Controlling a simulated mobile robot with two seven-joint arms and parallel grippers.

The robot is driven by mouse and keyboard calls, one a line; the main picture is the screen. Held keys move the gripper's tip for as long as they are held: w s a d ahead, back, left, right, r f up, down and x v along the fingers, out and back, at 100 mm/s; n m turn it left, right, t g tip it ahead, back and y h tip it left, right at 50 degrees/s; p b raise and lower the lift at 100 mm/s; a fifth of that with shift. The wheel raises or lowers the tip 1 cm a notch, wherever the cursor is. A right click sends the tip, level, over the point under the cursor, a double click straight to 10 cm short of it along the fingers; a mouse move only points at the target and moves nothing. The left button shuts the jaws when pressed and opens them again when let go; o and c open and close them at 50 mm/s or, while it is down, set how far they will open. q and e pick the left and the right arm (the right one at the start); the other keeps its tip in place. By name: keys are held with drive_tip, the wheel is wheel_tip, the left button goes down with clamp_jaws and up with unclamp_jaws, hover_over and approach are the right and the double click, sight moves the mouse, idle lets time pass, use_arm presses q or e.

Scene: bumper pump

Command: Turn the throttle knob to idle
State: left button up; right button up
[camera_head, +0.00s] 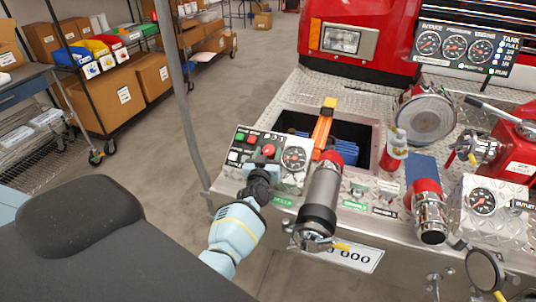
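The control panel (240,144) is on the left end of the silver bumper. It carries green, white and red buttons, a red knob (268,150) and a round gauge (293,158). I cannot tell which part is the throttle knob; it may be hidden behind my gripper. My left gripper (258,184) is dark and small in view, at the lower edge of this panel, with its light blue wrist below it. Its fingers are too blurred against the panel to tell whether they are open, shut or touching. My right gripper is out of view.
A grey cylindrical nozzle (321,195) with a red end stands just right of my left gripper. An orange strap (323,128) crosses an open bumper well. A red-and-silver outlet (427,208) is farther right. A grey pole (175,80) rises left of the panel.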

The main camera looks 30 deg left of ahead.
sight(268, 154)
use_arm(q)
drive_tip(key=shift+o, duration=0.3)
drive_tip(key=shift+d, duration=0.1)
drive_tip(key=shift+s+d, duration=0.1)
drive_tip(key=shift+s, duration=0.15)
drive_tip(key=p+v, duration=0.1)
drive_tip(key=v, duration=0.4)
drive_tip(key=shift+s+r, duration=0.1)
drive_tip(key=shift+s, duration=0.15)
drive_tip(key=shift+v, duration=0.85)
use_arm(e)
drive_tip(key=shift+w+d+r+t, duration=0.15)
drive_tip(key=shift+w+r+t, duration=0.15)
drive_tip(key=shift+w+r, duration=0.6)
use_arm(q)
drive_tip(key=shift+s+f, duration=0.1)
drive_tip(key=shift+f, duration=0.1)
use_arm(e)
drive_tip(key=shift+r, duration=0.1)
